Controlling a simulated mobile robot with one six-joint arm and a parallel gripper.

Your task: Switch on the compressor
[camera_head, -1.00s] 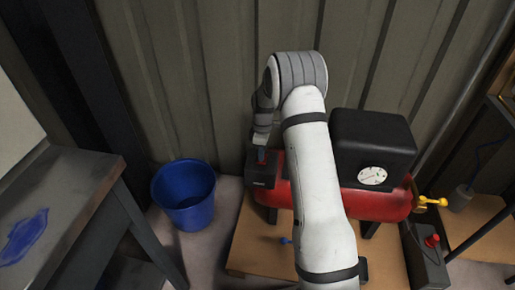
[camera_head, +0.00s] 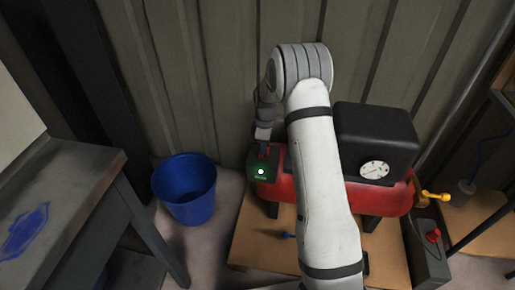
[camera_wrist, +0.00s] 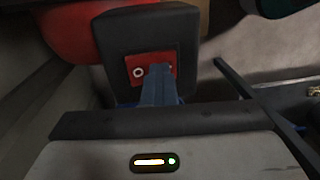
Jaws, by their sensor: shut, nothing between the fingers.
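The compressor has a red tank (camera_head: 375,198), a black housing (camera_head: 375,138) and a round white gauge (camera_head: 374,170). A dark switch box (camera_head: 258,178) sits at the tank's left end, with a green light (camera_head: 261,171) glowing on it. In the wrist view the box (camera_wrist: 150,35) carries a red rocker switch (camera_wrist: 130,64) with a white ring mark on its left half. My gripper (camera_wrist: 160,70) is shut and empty, its blue-grey fingertips at the rocker's right half, hiding part of it. In the head view my gripper (camera_head: 263,148) is at the box's top; its contact is too small to tell.
A blue bucket (camera_head: 185,192) stands on the floor left of the compressor's wooden board (camera_head: 255,245). A grey workbench (camera_head: 65,185) is further left. A yellow valve (camera_head: 433,196) and a grey box with a red knob (camera_head: 432,250) are at right. A corrugated wall stands close behind.

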